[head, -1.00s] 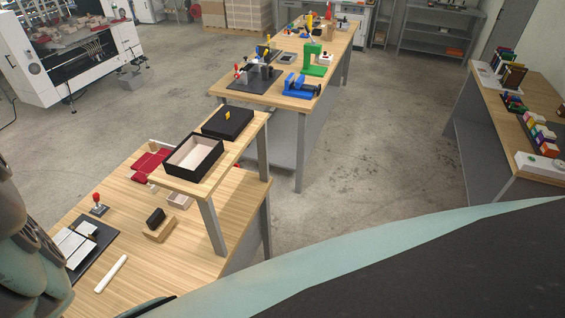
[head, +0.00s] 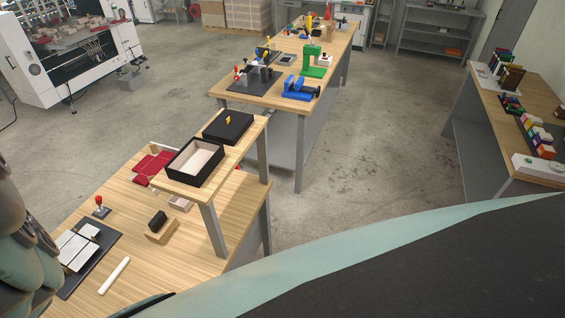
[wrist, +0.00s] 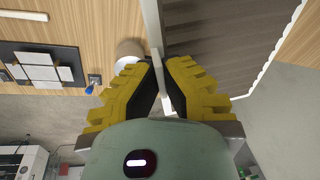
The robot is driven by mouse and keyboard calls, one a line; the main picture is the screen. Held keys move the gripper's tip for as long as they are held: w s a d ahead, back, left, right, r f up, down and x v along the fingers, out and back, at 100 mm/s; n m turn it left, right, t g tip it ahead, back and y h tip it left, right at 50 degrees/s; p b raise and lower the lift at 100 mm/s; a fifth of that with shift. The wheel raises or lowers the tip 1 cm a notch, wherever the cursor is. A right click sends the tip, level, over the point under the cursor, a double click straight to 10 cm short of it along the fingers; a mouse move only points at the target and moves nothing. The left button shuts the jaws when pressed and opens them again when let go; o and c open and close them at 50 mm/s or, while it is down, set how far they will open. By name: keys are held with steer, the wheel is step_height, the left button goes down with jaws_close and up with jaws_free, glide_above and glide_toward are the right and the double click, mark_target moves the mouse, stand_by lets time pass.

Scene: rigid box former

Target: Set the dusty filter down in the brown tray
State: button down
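In the wrist view, a wide grey-brown pleated panel with a white edge, which looks like the dusty filter (wrist: 225,45), reaches from the fingertips to the upper right. My gripper (wrist: 161,75) has yellow stepped fingers drawn close together, with the panel's white near edge between them. The panel's far part runs out of the picture. I cannot make out a brown tray in either view.
A black open box (head: 196,161) with a pale lining and a black lid (head: 229,126) stand on a raised shelf. On the table below are a dark mat (head: 72,288) with white sheets, a red-knobbed stand (head: 101,205) and a wooden block (head: 162,232). Floor lies clear between the benches.

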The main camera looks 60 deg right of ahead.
steer(key=shift+f, duration=0.2)
steer(key=c, duration=1.1)
jaws_free()
steer(key=shift+c, duration=0.2)
steer(key=shift+r, duration=0.1)
